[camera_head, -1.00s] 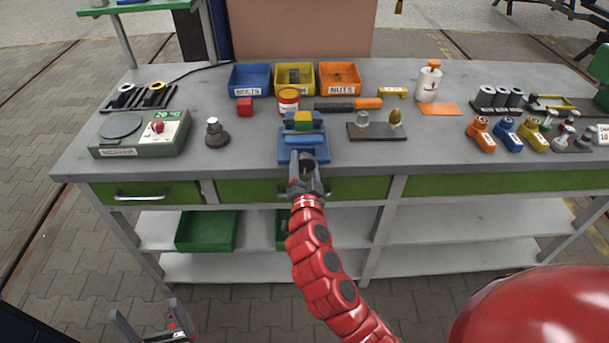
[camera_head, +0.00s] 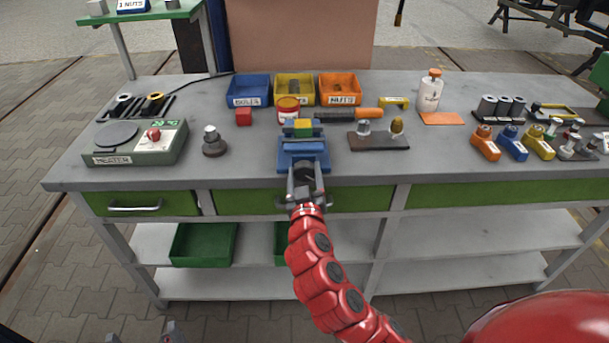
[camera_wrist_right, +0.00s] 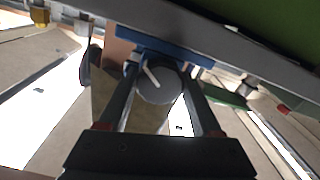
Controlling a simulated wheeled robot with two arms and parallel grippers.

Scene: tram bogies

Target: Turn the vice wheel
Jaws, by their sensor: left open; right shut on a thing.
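The blue vice (camera_head: 303,157) is mounted at the front edge of the workbench, with a yellow and green block (camera_head: 303,127) between its jaws. Its wheel is a dark round disc (camera_head: 304,172) facing the bench front. In the right wrist view the wheel (camera_wrist_right: 160,86) shows a pale stripe on its face. My right gripper (camera_head: 305,178) has one finger on each side of the wheel and is shut on it; the wrist view shows both fingers (camera_wrist_right: 158,82) at its rim. My left gripper (camera_head: 142,338) is open; only its fingertips show at the bottom left edge.
Blue, yellow and orange bins (camera_head: 295,90) stand behind the vice. A red tin (camera_head: 288,110) and a dark bulb stand (camera_head: 379,142) are close to it. A heater (camera_head: 135,143) is at left. Green drawers (camera_head: 247,202) lie below the bench top.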

